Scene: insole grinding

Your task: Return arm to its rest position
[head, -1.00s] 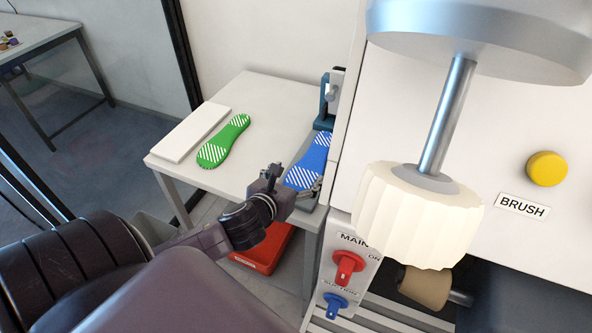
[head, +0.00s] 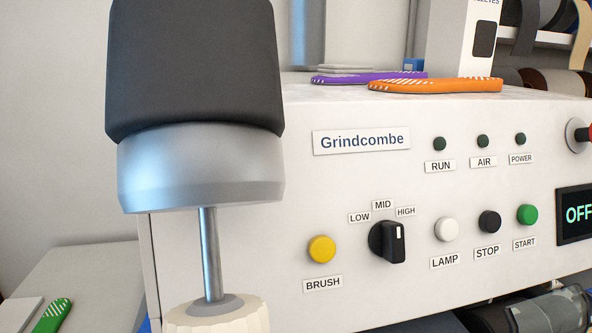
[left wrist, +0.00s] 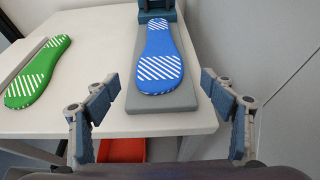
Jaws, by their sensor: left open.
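My left gripper (left wrist: 160,125) shows in the left wrist view with its two fingers spread wide and nothing between them. Beyond the fingertips, a blue insole (left wrist: 160,62) with white stripes lies on a grey plate (left wrist: 133,100) on the white table (left wrist: 95,55). The gripper is apart from the insole, on the near side of the table edge. The head view does not show my left arm or gripper now. My right gripper is in neither view.
A green insole (left wrist: 38,75) lies left of the blue one. A red bin (left wrist: 122,150) sits below the table. The grinding machine (head: 250,245) carries a purple insole (head: 350,78) and an orange insole (head: 435,86) on top. Its display (head: 577,214) reads OFF.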

